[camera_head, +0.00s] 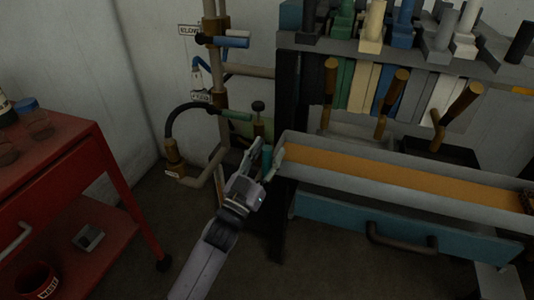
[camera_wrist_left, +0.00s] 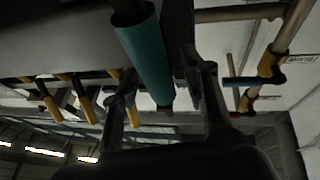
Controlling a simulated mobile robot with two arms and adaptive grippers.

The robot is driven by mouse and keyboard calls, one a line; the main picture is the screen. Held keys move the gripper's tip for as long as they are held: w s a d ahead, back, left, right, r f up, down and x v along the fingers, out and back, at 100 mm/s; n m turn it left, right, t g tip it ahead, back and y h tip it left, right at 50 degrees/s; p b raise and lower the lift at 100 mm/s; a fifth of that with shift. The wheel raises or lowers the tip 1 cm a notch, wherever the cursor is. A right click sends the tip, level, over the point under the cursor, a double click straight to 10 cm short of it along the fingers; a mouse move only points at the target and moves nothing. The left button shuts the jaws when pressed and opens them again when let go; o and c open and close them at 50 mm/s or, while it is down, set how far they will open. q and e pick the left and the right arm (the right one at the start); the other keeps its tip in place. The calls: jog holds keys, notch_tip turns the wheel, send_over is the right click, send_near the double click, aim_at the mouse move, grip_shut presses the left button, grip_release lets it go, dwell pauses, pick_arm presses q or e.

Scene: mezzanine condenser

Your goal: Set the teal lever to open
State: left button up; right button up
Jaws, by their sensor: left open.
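The teal lever handle (camera_head: 267,160) shows in the head view as a small teal piece between the fingers of my left gripper (camera_head: 265,154). In the left wrist view the teal lever handle (camera_wrist_left: 147,55) is a thick teal cylinder with a dark collar at the top. It reaches down into the gap between the two fingers of the left gripper (camera_wrist_left: 165,85). The fingers are apart, one on each side, and I cannot tell whether either touches it. The lever's pivot is hidden in the head view. My right gripper is not in view.
A pipe stand with a blue lever (camera_head: 228,42) and a green handle (camera_head: 237,115) stands behind the gripper. A trough with an orange-brown bed (camera_head: 400,168) and a blue drawer (camera_head: 380,225) lie right. A red cart (camera_head: 60,150) stands left. Open floor lies between.

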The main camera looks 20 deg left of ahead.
pick_arm(q)
jog(key=shift+c, duration=0.5)
grip_shut()
dwell(0.3)
